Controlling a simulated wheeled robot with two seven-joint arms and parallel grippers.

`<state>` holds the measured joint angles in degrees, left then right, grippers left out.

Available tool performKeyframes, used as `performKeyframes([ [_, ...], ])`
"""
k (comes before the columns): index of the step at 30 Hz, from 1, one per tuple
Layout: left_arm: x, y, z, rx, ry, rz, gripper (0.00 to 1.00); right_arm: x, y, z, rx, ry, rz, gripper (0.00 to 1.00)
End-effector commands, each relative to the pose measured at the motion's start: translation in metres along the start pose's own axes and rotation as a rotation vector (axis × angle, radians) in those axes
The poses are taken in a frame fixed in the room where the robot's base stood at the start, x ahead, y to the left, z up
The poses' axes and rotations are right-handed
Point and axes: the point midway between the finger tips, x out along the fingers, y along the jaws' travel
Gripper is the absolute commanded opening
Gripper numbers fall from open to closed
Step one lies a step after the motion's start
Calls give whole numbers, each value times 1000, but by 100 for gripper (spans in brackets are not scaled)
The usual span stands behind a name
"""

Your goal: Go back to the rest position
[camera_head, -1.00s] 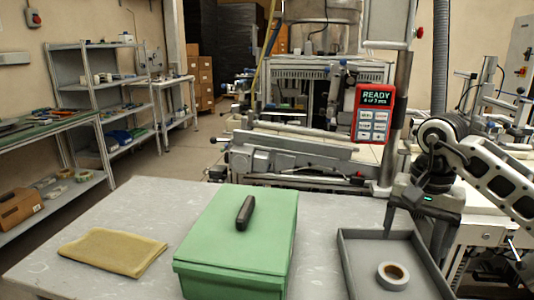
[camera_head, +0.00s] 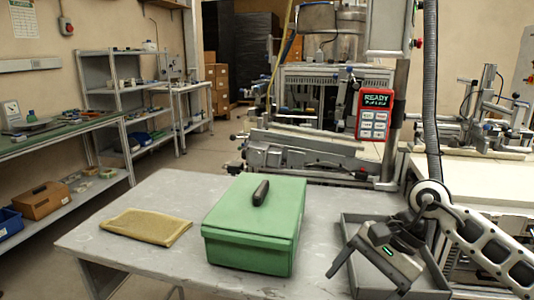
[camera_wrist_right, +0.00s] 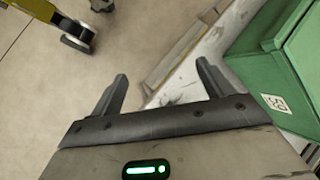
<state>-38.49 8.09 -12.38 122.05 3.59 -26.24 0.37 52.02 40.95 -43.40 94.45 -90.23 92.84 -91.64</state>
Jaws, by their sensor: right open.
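My right gripper (camera_head: 365,282) is open and empty, held low over the grey tray (camera_head: 437,270) at the right of the table. Its two fingers stand apart in the right wrist view (camera_wrist_right: 162,72), with nothing between them. The tape reel is hidden in the head view, where the gripper covers much of the tray. A green lidded box (camera_head: 250,250) with a black handle (camera_head: 261,192) stands at the table's middle; its corner shows at the right of the wrist view (camera_wrist_right: 255,55). My left gripper is not in view.
A folded yellow cloth (camera_head: 146,226) lies on the grey table (camera_head: 160,260), left of the box. Behind the table stands a machine with a red-framed panel (camera_head: 375,113) reading READY. Shelving (camera_head: 120,100) lines the left wall. Open floor shows in the wrist view.

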Motion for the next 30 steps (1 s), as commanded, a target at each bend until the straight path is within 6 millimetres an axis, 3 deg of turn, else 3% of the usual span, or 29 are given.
performKeyframes([
  [1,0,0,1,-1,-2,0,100,18,-4,17,41,-89,-42,80],
  [5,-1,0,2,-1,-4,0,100,55,-24,81,280,-446,-203,80],
  [6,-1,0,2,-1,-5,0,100,61,-32,104,403,-600,-256,80],
  [9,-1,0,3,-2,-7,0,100,56,-51,141,784,-1010,-351,80],
  [11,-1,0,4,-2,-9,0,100,47,-58,145,1045,-1255,-376,80],
  [13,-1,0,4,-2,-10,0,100,38,-60,134,1371,-1542,-375,80],
  [17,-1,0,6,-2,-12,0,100,48,-34,81,2018,-2058,-294,80],
  [18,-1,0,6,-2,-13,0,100,60,-17,62,-2216,2206,249,80],
  [21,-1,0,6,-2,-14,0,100,100,36,28,-1859,1770,76,80],
  [23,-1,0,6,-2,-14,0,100,123,67,20,-1678,1572,14,80],
  [27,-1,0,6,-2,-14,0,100,166,126,20,-1361,1249,-65,80],
  [30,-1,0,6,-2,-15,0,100,183,151,26,-1232,1123,-88,80],
])
